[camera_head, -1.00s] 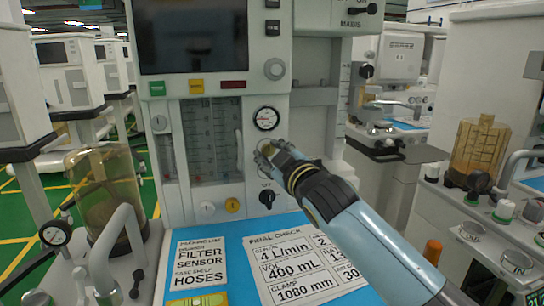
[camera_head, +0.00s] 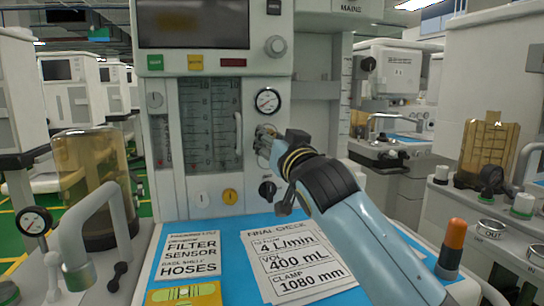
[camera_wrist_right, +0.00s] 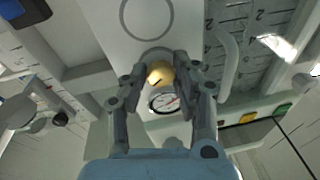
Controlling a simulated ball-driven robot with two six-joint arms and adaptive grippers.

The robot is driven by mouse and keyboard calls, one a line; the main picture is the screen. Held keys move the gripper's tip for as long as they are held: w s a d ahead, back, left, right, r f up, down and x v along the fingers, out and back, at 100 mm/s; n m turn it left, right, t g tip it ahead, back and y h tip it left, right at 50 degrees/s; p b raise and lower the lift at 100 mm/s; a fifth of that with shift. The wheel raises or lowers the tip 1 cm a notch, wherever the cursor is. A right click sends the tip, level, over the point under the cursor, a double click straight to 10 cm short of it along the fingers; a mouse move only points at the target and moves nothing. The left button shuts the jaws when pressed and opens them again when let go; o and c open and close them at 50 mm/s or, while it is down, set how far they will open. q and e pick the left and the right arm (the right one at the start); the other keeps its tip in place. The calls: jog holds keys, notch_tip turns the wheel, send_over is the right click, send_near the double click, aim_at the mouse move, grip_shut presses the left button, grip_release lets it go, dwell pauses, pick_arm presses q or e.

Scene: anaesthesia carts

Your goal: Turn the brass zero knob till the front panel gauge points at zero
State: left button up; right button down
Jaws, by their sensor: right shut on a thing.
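The front panel gauge (camera_head: 267,101) is a small round white dial with a dark rim, on the grey machine front. Its needle lies aslant, but the scale is too small to read. In the right wrist view the gauge (camera_wrist_right: 163,102) shows partly behind the fingers. The brass zero knob (camera_wrist_right: 160,73) is a round golden knob with a dark mark, between my right gripper's two fingers. My right gripper (camera_head: 265,140) is shut on it, just below the gauge, and hides most of the knob in the head view. My left gripper is not in view.
A black selector knob (camera_head: 267,189) sits just below my right gripper. Flow tubes (camera_head: 211,125) stand left of the gauge. Cards lie on the blue worktop (camera_head: 235,236). An amber canister (camera_head: 92,185) and a pipe stand at left. Another cart is at right.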

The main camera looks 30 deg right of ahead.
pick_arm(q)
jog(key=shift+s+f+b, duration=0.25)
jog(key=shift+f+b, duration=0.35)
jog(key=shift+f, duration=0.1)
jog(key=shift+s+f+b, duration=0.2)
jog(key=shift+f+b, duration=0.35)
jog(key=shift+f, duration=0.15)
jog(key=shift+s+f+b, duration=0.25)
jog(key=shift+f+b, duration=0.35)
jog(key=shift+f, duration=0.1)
pick_arm(e)
jog(key=shift+a+f+m+h, duration=0.15)
jog(key=shift+m+h, duration=0.15)
jog(key=shift+m, duration=0.9)
jog(key=shift+d+f+m+h, duration=0.1)
jog(key=shift+m+h, duration=0.2)
jog(key=shift+m, duration=0.9)
jog(key=c, duration=1)
grip_release()
jog(key=shift+r, duration=0.15)
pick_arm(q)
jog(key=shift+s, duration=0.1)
pick_arm(e)
jog(key=shift+s, duration=0.1)
jog(key=v, duration=1.1)
jog(key=shift+s+a, duration=0.15)
jog(key=shift+s, duration=0.2)
